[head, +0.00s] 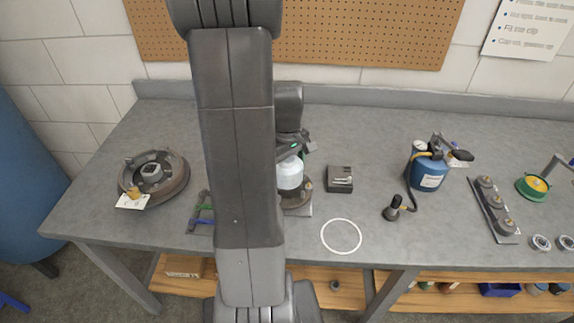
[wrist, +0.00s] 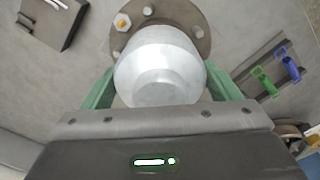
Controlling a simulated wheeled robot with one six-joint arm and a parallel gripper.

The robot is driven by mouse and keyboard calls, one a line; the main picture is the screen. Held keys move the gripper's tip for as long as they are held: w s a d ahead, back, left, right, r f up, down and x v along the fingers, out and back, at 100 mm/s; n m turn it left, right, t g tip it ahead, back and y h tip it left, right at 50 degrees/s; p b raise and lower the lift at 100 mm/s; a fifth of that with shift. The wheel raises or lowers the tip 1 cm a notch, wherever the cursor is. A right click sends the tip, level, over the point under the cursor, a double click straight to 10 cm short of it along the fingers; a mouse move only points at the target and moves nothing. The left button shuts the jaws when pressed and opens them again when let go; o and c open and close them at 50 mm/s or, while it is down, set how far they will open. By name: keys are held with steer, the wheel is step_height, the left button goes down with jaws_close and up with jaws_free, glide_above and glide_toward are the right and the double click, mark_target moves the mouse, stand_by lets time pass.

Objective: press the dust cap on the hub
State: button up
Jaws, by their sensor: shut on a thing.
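The dust cap (wrist: 160,72) is a pale silver, domed cup with a stepped end; in the head view it (head: 291,172) looks white. My gripper (wrist: 160,88) is shut on it, with a green finger on each side. The hub (wrist: 200,38) is a brownish round flange with several studs, one topped by a yellowish nut. The hub also shows at the right of my arm in the head view (head: 297,200). The cap is over the hub's middle and hides it; I cannot tell whether it is seated or just above.
A brake drum (head: 172,178) with a tag lies at left. A dark box (head: 340,179) is close right of the hub. A blue canister (head: 428,172) with a hose and a rack (head: 493,208) stand farther right. Blue and green clips (wrist: 275,78) lie near the hub. A white ring (head: 341,236) marks bare bench.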

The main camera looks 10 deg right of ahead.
steer(key=shift+f, duration=0.15)
stand_by(0.8)
steer(key=o, duration=0.9)
steer(key=shift+r+p, duration=2.6)
steer(key=shift+r, duration=0.95)
jaws_close()
